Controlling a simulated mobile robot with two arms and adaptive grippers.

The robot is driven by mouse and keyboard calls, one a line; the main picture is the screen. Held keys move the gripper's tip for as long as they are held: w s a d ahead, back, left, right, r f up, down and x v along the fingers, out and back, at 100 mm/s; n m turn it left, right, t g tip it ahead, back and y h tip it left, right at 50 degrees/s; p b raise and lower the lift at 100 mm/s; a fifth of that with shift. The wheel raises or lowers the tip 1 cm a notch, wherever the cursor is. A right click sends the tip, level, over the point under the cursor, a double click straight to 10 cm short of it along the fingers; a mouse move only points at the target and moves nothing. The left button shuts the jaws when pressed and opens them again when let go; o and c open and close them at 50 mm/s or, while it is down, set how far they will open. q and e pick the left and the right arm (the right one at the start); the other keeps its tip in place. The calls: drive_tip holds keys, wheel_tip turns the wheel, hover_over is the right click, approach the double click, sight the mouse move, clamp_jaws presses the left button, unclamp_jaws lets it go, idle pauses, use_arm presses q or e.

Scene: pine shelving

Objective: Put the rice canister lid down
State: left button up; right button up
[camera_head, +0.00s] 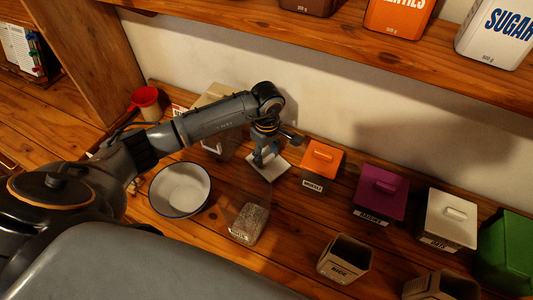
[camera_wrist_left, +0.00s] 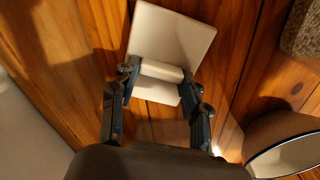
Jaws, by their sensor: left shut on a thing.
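A square white lid (camera_head: 269,166) with a bar handle is near the shelf board, between the enamel bowl and the orange-lidded canister. My left gripper (camera_head: 266,153) is above it, pointing down. In the left wrist view the fingers of this gripper (camera_wrist_left: 158,82) are shut on the handle of the lid (camera_wrist_left: 175,38). I cannot tell whether the lid touches the board. An open, lidless pale canister (camera_head: 344,259) stands at the front right; its label seems to read rice. My right gripper is not in view.
A white bowl (camera_head: 180,190) and a clear container of grains (camera_head: 249,221) stand left and front of the lid. Canisters with orange (camera_head: 322,157), purple (camera_head: 381,188) and white (camera_head: 452,217) lids stand to the right. Some board between the lid and the open canister is clear.

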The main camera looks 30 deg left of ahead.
sight(267, 157)
use_arm(q)
drive_tip(key=o, duration=0.9)
drive_tip(key=shift+o, duration=1.4)
drive_tip(key=shift+d, duration=0.1)
drive_tip(key=shift+r, duration=0.1)
wheel_tip(267, 157, up, 12)
drive_tip(key=b, duration=0.3)
drive_tip(key=shift+b, duration=0.35)
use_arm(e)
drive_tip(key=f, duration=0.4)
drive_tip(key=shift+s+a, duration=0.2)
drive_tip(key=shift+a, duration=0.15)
